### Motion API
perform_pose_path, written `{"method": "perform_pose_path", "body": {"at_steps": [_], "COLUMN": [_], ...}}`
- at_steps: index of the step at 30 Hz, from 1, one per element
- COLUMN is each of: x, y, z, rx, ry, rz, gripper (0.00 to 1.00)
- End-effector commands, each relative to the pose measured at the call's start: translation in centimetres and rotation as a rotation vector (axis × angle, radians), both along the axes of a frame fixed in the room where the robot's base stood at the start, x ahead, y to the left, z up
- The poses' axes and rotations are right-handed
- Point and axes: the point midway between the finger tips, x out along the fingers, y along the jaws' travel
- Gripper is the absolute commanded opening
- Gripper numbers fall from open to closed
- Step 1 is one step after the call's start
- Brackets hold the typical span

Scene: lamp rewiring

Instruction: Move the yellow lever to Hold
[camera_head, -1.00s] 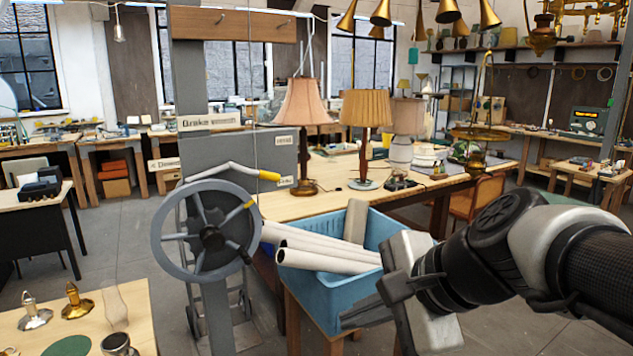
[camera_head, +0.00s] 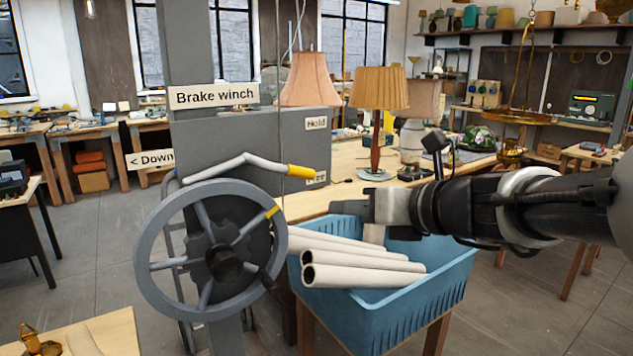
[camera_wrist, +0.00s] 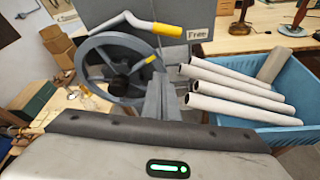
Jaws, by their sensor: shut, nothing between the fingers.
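The brake lever is a bent grey bar with a yellow grip (camera_head: 301,171) at its right end, above the handwheel. The grip also shows at the top of the wrist view (camera_wrist: 167,30). It sits level with the lower label (camera_head: 315,178), which reads "Free" in the wrist view (camera_wrist: 198,34). The "Hold" label (camera_head: 316,123) is higher on the grey box. My gripper (camera_head: 366,206) is shut and empty, right of the grip and a little lower, apart from it. Its fingers show in the wrist view (camera_wrist: 160,101), below the grip.
The grey handwheel (camera_head: 163,265) stands left of my gripper, under a "Brake winch" sign (camera_head: 214,95). A blue crate (camera_head: 440,290) with pale tubes (camera_head: 365,277) is below my gripper. Lamps (camera_head: 380,95) stand on the bench behind. The space between gripper and grip looks clear.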

Motion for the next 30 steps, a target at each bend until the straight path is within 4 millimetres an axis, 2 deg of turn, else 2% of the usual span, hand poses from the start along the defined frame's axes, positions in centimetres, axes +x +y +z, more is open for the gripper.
{"method": "perform_pose_path", "body": {"at_steps": [4, 8, 21, 22, 24, 30], "x": [0.6, 1.4, 7.8, 8.2, 8.8, 9.9], "y": [-0.1, 0.7, 6.3, 6.2, 6.2, 6.3], "z": [0.0, -0.5, -3.5, -2.3, -1.3, -0.1], "rx": [0.037, 0.038, 0.036, 0.035, 0.035, 0.035], "ry": [0.015, 0.017, 0.018, 0.012, 0.011, 0.014], "rz": [-0.021, -0.019, -0.017, -0.02, -0.019, -0.019], "gripper": [0.0, 0.0, 0.0, 0.0, 0.0, 0.0]}}
